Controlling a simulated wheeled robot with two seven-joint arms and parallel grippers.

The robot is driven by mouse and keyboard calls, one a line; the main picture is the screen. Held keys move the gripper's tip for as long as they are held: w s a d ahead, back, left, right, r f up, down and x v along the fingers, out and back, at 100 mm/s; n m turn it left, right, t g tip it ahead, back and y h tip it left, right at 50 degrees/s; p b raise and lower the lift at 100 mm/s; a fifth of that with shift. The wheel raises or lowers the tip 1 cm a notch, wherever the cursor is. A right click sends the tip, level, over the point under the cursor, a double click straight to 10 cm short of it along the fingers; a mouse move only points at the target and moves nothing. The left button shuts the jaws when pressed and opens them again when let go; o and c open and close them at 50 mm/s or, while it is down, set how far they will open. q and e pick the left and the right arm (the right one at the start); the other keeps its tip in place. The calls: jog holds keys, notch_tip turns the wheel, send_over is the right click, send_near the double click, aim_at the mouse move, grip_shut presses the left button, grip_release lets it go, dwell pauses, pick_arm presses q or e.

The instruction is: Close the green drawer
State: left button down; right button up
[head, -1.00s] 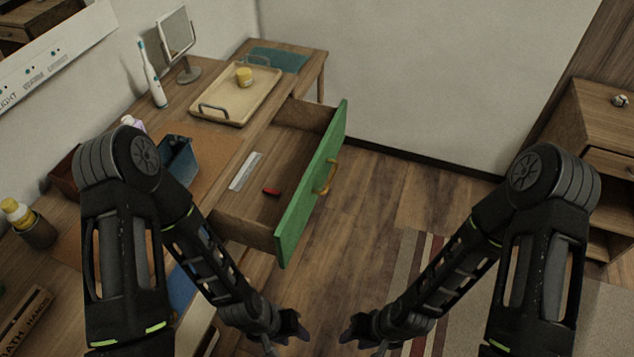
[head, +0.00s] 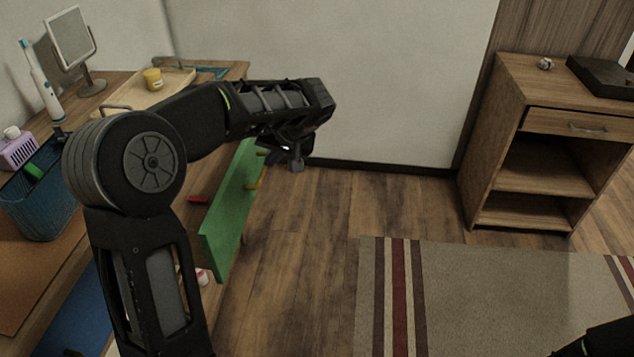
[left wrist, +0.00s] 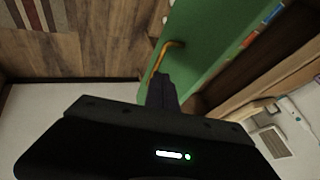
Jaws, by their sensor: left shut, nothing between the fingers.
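The green drawer (head: 226,222) stands pulled out from the wooden desk, partly behind my left arm in the head view. My left gripper (head: 296,163) is shut and empty, outside the drawer front near the handle. In the left wrist view its fingers (left wrist: 162,92) overlap the handle's lower end; I cannot tell whether they touch. My right gripper is out of view.
A red item (head: 198,199) lies in the drawer. On the desk are a tray (head: 125,97) with a yellow jar (head: 153,79), a mirror (head: 72,40), a toothbrush (head: 42,85) and a blue basket (head: 45,205). A wooden cabinet (head: 545,90) stands right. Floor between is clear.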

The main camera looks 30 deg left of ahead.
aim_at(250, 168)
pick_arm(q)
jog(key=shift+w+a+r+y, duration=0.1)
jog(key=shift+a+r+y, duration=0.05)
jog(key=shift+r, duration=0.3)
jog(key=shift+w+a+r+y, duration=0.1)
jog(key=shift+r+y, duration=0.05)
jog(key=shift+r, duration=0.3)
jog(key=x, duration=1)
jog(key=shift+f, duration=0.1)
jog(key=shift+s+a+b, duration=0.3)
jog(key=shift+a+b, duration=0.05)
jog(key=shift+a, duration=0.35)
jog(key=s+a, duration=0.2)
jog(key=a, duration=0.5)
jog(key=s+a+b, duration=0.1)
jog(key=s+a, duration=0.1)
jog(key=a, duration=0.5)
jog(key=shift+s+a, duration=0.3)
jog(key=shift+s, duration=0.1)
